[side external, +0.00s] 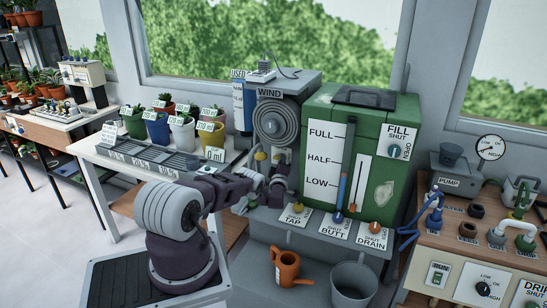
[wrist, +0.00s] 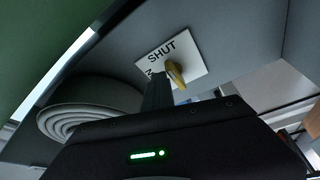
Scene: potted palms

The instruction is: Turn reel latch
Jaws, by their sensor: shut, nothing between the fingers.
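In the wrist view a yellow knob (wrist: 176,73) sits on a white plate (wrist: 195,58) marked SHUT; more lettering on the plate is partly hidden by my fingers. No label seen names it as the reel latch. My gripper (wrist: 158,82) is shut and empty, its dark fingertips just left of and below the knob; I cannot tell if they touch it. The grey coiled reel (wrist: 82,115) is at the left. In the side view the reel (side external: 277,122) hangs under the WIND label, and my gripper (side external: 277,188) is below it, small and partly hidden.
The green tank (side external: 385,145) stands close right of my gripper. TAP, BUTT and DRAIN plates line the ledge (side external: 330,228) in front. A watering can (side external: 288,268) and grey bucket (side external: 354,283) stand below. Potted plants and a grey tray (side external: 150,155) are on the left table.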

